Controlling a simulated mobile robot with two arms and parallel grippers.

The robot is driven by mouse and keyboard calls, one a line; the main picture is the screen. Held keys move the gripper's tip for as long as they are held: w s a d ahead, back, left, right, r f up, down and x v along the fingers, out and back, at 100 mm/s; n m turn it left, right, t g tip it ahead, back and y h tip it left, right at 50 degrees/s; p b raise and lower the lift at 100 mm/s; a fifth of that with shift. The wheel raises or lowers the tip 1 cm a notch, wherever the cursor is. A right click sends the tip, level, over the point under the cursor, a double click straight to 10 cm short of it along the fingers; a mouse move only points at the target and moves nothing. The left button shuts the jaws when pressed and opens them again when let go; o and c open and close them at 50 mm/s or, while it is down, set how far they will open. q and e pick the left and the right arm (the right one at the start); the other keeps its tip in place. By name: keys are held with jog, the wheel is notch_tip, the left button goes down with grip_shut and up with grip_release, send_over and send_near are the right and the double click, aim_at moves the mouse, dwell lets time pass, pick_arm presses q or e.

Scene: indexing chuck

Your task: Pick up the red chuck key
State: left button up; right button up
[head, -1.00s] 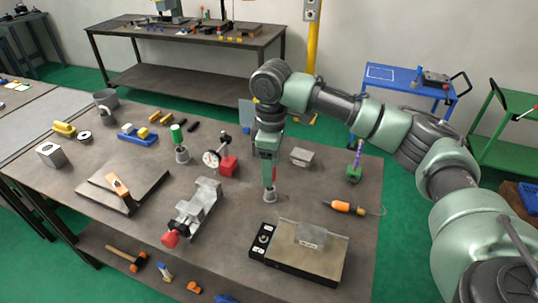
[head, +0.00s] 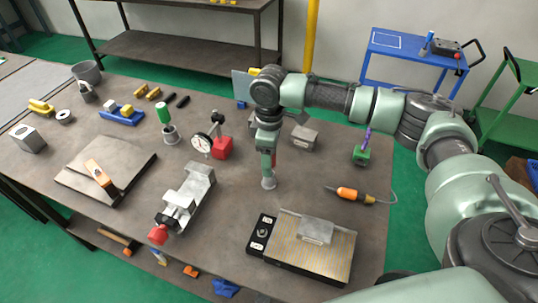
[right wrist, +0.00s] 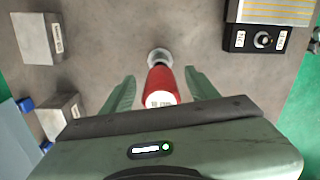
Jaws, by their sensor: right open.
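The red chuck key (right wrist: 162,86) stands upright in a small round grey holder (right wrist: 159,56); its red end with a white label faces the right wrist camera. My right gripper (right wrist: 160,88) is open and points down, with one finger on each side of the key and a gap showing on both sides. In the head view my right gripper (head: 268,150) hangs over the holder (head: 268,183) and hides most of the key, leaving a sliver of red. My left gripper is not in view.
A grey vise with a red knob (head: 158,234) stands left of the holder, and a striped plate block (head: 300,250) in front.

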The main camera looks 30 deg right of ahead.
jog(key=shift+f, duration=0.35)
jog(key=shift+c, duration=0.9)
grip_shut()
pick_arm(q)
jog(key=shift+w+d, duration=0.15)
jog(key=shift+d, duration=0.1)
pick_arm(e)
jog(key=shift+r, duration=0.1)
